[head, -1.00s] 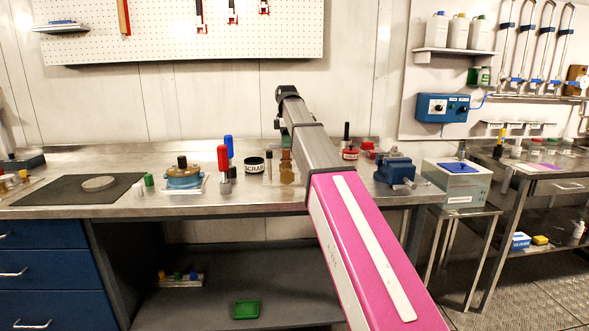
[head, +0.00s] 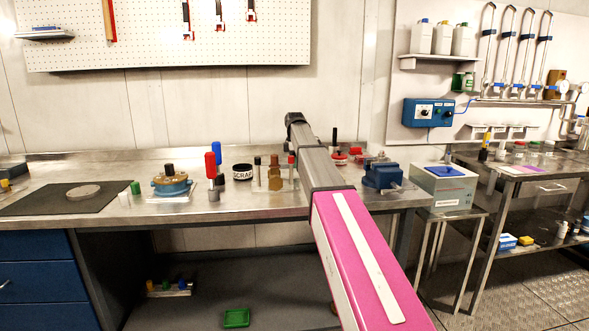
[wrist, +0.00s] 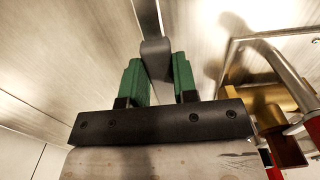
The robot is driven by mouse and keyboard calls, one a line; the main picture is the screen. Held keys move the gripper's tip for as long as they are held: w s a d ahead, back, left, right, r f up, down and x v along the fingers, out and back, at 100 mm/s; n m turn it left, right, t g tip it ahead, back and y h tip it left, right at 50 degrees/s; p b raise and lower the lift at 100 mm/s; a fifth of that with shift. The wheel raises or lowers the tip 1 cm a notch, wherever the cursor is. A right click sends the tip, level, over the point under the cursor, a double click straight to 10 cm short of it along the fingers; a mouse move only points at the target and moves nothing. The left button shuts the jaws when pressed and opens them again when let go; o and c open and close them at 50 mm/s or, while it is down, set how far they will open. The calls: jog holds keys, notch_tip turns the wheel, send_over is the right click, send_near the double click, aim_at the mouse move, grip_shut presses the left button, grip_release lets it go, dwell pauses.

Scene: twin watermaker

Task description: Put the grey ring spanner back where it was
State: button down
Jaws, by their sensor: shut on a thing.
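In the wrist view the two green fingers of my gripper (wrist: 159,82) are closed on the grey ring spanner (wrist: 155,58). Its rounded grey end sits between the fingertips, and a narrow shank runs up to the top edge of the picture. In the head view my own arm hides the gripper and the spanner; the arm's far end is over the back of the steel bench (head: 130,218). The pegboard (head: 150,45) hangs on the wall above, with several red-and-black tools (head: 187,20) at its lower part. I cannot tell which spot there is the spanner's.
On the bench stand an amber bottle (head: 275,175), a SCRAP pot (head: 242,172), red and blue-handled tools (head: 211,165), and a blue vice (head: 383,176) right of my arm. In the wrist view a bent metal bar (wrist: 255,45) and a brass-coloured part (wrist: 285,98) are close on the right.

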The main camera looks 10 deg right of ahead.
jog(key=shift+f, duration=1.2)
jog(key=shift+f, duration=0.1)
jog(key=c, duration=0.9)
grip_release()
notch_tip(320, 180, up, 12)
